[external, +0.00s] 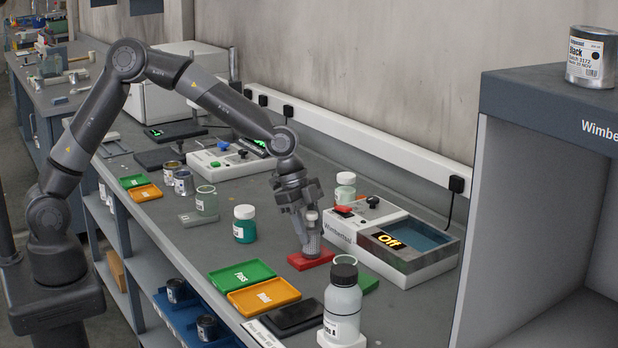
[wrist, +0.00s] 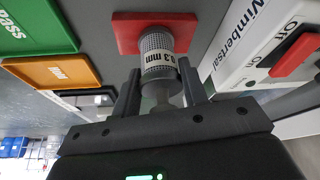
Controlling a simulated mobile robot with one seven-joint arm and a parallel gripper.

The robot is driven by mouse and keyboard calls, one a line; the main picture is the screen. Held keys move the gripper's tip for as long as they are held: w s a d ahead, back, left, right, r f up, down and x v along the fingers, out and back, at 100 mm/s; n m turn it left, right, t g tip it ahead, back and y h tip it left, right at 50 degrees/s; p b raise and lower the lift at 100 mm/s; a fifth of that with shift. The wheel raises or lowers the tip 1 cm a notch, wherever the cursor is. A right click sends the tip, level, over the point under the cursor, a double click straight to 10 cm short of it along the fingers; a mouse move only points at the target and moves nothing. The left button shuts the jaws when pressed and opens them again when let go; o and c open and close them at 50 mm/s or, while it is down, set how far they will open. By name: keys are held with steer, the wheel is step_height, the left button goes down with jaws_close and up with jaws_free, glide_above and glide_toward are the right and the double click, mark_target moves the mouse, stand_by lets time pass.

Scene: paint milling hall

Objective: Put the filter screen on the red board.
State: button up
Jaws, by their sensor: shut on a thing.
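The filter screen (external: 309,243) is a small grey mesh cylinder; its white label reads 0.3 m in the wrist view (wrist: 158,58). My gripper (external: 308,222) is shut on its narrower end, with one finger on each side in the wrist view (wrist: 161,88). The screen is about upright over the red board (external: 298,262). Its lower end meets the board in the picture; I cannot tell whether it bears on it or hangs just above. The red board also shows in the wrist view (wrist: 125,32), partly hidden behind the screen.
A green Pass tray (external: 240,276) and an orange tray (external: 263,296) lie left of the board. A white-labelled bottle (external: 343,300) and a dark flat device (external: 293,318) are in front.

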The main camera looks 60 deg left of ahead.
steer(key=o, duration=1.1)
steer(key=shift+f, duration=0.1)
steer(key=v, duration=1.2)
steer(key=s+a+r+n+t+y, duration=0.1)
steer(key=s+a+r+n+y, duration=0.15)
steer(key=s+a, duration=0.5)
steer(key=s+a+r+n+t+y, duration=0.15)
steer(key=s+a+r+n, duration=0.25)
steer(key=a, duration=0.7)
steer(key=s+a+f+n+t, duration=0.1)
steer(key=s+a+n, duration=0.7)
steer(key=s+a, duration=0.5)
steer(key=s, duration=0.3)
steer(key=shift+s+a+f+t, duration=0.25)
steer(key=shift+f+t, duration=0.1)
steer(key=shift+f, duration=0.05)
